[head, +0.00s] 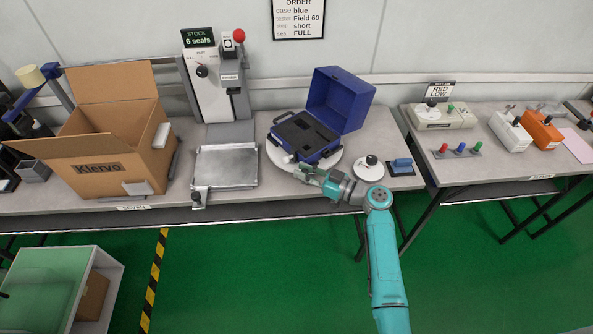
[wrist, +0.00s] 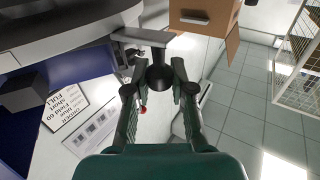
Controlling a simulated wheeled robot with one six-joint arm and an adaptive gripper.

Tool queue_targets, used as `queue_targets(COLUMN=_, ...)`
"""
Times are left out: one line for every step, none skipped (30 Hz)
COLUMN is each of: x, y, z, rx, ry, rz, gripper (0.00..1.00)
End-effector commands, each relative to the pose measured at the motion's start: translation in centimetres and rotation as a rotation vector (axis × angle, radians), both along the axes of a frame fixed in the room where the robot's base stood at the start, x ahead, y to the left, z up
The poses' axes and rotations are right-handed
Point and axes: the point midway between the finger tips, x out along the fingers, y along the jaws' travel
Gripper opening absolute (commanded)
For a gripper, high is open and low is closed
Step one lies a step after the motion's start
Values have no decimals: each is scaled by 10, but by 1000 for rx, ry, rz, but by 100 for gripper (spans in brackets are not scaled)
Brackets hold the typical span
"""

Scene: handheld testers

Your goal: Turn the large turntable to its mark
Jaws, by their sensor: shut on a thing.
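The large turntable (head: 335,160) is a white disc on the bench with an open blue case (head: 345,95) on it. The case has a dark insert and its lid is up. My gripper (head: 303,170) is at the disc's front edge. In the wrist view my gripper (wrist: 160,88) is shut on a dark knob (wrist: 160,76) at the end of a grey bar (wrist: 142,37) that reaches out from the turntable. The rim of the turntable also shows at upper left of the wrist view (wrist: 70,32). I cannot make out the mark.
A smaller white disc (head: 368,173) with a black knob stands just right of my gripper, beside a blue block (head: 402,163). A metal plate station (head: 225,167) and a cardboard box (head: 100,165) stand to the left. A second table (head: 480,165) is at right.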

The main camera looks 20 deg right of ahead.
Motion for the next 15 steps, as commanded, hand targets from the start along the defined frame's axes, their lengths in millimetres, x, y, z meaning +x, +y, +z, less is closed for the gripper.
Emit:
queue_targets(x=-1, y=-5, z=0, rx=-1, ry=-1, rz=18, gripper=0)
queue_targets(x=-1, y=-7, z=0, rx=-1, ry=-1, rz=30, gripper=0)
queue_targets(x=-3, y=-10, z=0, rx=0, ry=0, rz=47, gripper=0)
queue_targets(x=-3, y=-11, z=0, rx=0, ry=0, rz=60, gripper=0)
queue_targets(x=-4, y=-13, z=0, rx=1, ry=1, rz=70, gripper=0)
queue_targets(x=-5, y=-15, z=0, rx=1, ry=1, rz=84, gripper=0)
queue_targets(x=-5, y=-17, z=0, rx=0, ry=0, rz=94, gripper=0)
queue_targets(x=-6, y=-18, z=0, rx=0, ry=0, rz=104, gripper=0)
queue_targets(x=-7, y=-20, z=0, rx=0, ry=1, rz=115, gripper=0)
queue_targets(x=-7, y=-21, z=0, rx=0, ry=1, rz=124, gripper=0)
queue_targets(x=-7, y=-22, z=0, rx=-1, ry=1, rz=131, gripper=0)
queue_targets(x=-8, y=-23, z=0, rx=-1, ry=1, rz=140, gripper=0)
queue_targets(x=-8, y=-24, z=0, rx=-2, ry=0, rz=146, gripper=0)
queue_targets(x=-8, y=-25, z=0, rx=-1, ry=1, rz=151, gripper=0)
queue_targets(x=-9, y=-26, z=0, rx=-1, ry=1, rz=157, gripper=0)
